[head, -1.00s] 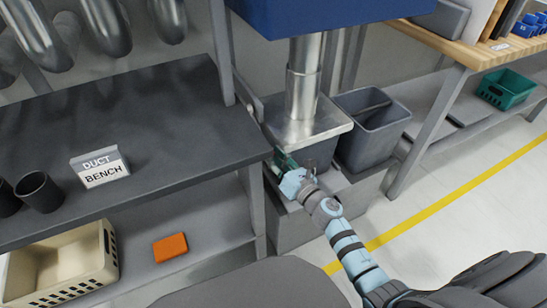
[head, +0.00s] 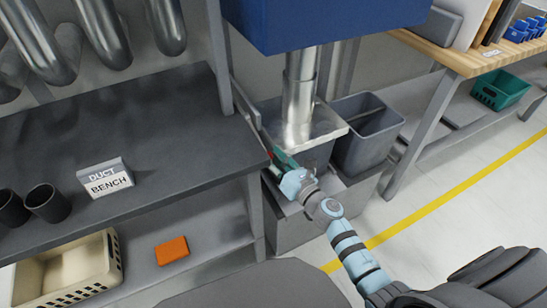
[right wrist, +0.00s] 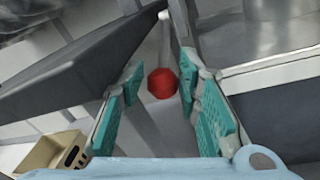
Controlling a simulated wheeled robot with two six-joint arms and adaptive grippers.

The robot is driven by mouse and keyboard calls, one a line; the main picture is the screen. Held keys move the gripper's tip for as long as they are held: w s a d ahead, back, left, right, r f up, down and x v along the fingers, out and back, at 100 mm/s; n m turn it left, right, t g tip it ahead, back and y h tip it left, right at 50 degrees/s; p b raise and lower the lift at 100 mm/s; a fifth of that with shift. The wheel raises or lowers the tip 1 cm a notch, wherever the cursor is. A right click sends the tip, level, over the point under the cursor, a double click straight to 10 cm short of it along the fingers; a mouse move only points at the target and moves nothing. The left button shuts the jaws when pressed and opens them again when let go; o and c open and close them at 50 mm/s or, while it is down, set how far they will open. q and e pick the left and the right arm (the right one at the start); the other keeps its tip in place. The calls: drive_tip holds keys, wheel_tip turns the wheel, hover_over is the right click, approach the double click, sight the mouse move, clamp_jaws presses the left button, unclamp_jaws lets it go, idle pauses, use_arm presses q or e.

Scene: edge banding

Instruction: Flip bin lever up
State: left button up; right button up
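The bin lever shows in the right wrist view as a pale rod (right wrist: 165,40) with a round red knob (right wrist: 162,84) at its lower end. A grey bin (head: 312,155) stands under the metal duct pipe (head: 299,95), with a pale metallic cover at its top. My right gripper (head: 277,160) is at the bin's left side, close to the bench corner. In the right wrist view its green-padded fingers (right wrist: 162,108) are apart, with the knob in the gap between them; I see no clear contact. In the head view the fingers mostly hide the knob. My left gripper is not in view.
The dark bench top (head: 150,135) ends close left of the right gripper, with a bench leg below. A second grey bin (head: 368,140) stands right of the first. A blue housing (head: 320,20) hangs above. Floor (head: 440,205) is clear at right.

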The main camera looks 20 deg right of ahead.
drive_tip(key=shift+a+r, duration=0.1)
drive_tip(key=shift+r, duration=0.05)
drive_tip(key=v, duration=0.8)
